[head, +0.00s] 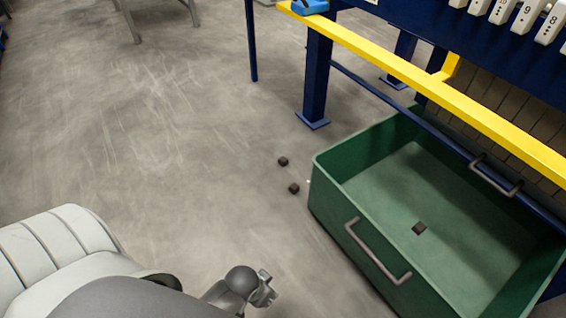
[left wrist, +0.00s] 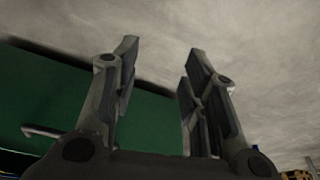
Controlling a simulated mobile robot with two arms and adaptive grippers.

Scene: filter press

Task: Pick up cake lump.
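Two small dark cake lumps lie on the grey floor left of the green bin, a farther one (head: 283,161) and a nearer one (head: 294,188). A third dark lump (head: 419,229) lies inside the bin. My left gripper (head: 268,288) is low in the head view, nearer to me than the floor lumps and apart from them. In the left wrist view its two fingers (left wrist: 164,62) stand apart with nothing between them. No lump can be made out in the wrist view. My right gripper is not in view.
The green bin (head: 335,205) with grey handles stands at the right, partly under the press's yellow rail (head: 430,85). The bin also shows in the left wrist view (left wrist: 50,100). A blue post (head: 316,80) stands behind the lumps.

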